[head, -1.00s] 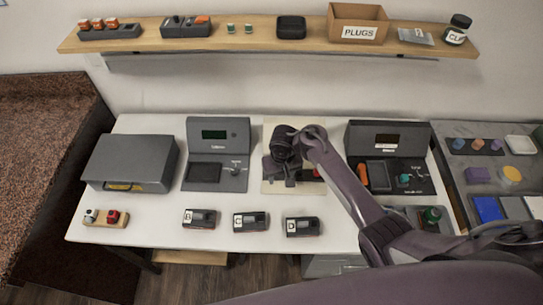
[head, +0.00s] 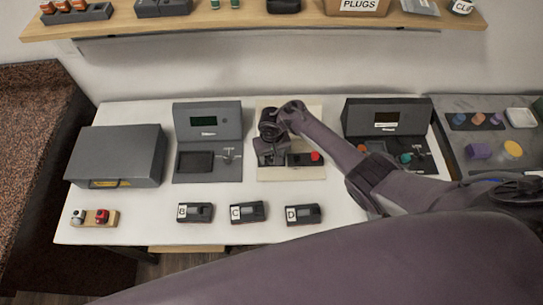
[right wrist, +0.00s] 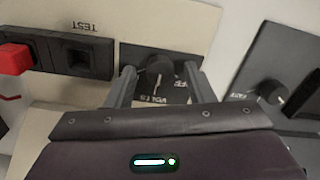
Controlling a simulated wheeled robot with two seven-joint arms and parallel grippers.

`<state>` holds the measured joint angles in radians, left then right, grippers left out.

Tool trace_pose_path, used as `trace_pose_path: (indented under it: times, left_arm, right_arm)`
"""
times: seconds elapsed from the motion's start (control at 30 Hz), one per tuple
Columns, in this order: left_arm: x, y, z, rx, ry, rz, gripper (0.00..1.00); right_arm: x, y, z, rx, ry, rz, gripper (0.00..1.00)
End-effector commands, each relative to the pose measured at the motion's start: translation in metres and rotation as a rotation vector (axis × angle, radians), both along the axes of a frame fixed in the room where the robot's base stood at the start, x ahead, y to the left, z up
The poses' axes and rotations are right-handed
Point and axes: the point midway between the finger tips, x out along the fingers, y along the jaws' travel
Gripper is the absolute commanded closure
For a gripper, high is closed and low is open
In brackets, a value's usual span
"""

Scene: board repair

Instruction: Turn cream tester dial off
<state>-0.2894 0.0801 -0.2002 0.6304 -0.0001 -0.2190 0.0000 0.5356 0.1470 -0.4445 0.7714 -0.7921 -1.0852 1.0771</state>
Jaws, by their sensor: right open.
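The cream tester (head: 300,173) stands at the middle back of the white table. Its black dial (right wrist: 158,74) shows in the right wrist view, on a dark plate with upside-down lettering. My right gripper (right wrist: 160,86) is open, with one finger on each side of the dial. I cannot tell whether the fingers touch it. In the head view the right gripper (head: 272,150) hangs over the left part of the tester and hides the dial there. The tester's black TEST socket (right wrist: 82,56) and a red part (right wrist: 15,58) show beside the dial. My left gripper is not in view.
A grey tester (head: 208,120) with its own knob stands left of the cream one. Another dark tester (head: 386,117) stands right, partly behind my arm. Labelled modules (head: 247,211) lie in front. A wooden shelf (head: 250,24) runs above.

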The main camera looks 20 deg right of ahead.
Motion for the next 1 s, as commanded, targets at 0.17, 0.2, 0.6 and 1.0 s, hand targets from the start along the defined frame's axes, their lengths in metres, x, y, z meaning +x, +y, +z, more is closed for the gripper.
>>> trace_pose_path:
  times: [0.17, 0.2, 0.6, 1.0]
  left_arm:
    - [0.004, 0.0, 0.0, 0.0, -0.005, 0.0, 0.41]
    - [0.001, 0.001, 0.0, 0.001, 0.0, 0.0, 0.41]
    - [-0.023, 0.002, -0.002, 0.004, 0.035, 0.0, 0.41]
    - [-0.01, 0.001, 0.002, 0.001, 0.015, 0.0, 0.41]
  right_arm:
    - [0.0, 0.0, 0.0, 0.0, 0.0, 0.001, 0.52]
    - [0.0, 0.0, 0.0, 0.0, 0.0, 0.001, 0.54]
    - [0.0, 0.0, 0.0, 0.0, 0.001, 0.002, 0.96]
    - [-0.001, 0.0, 0.0, -0.001, 0.003, 0.127, 0.96]
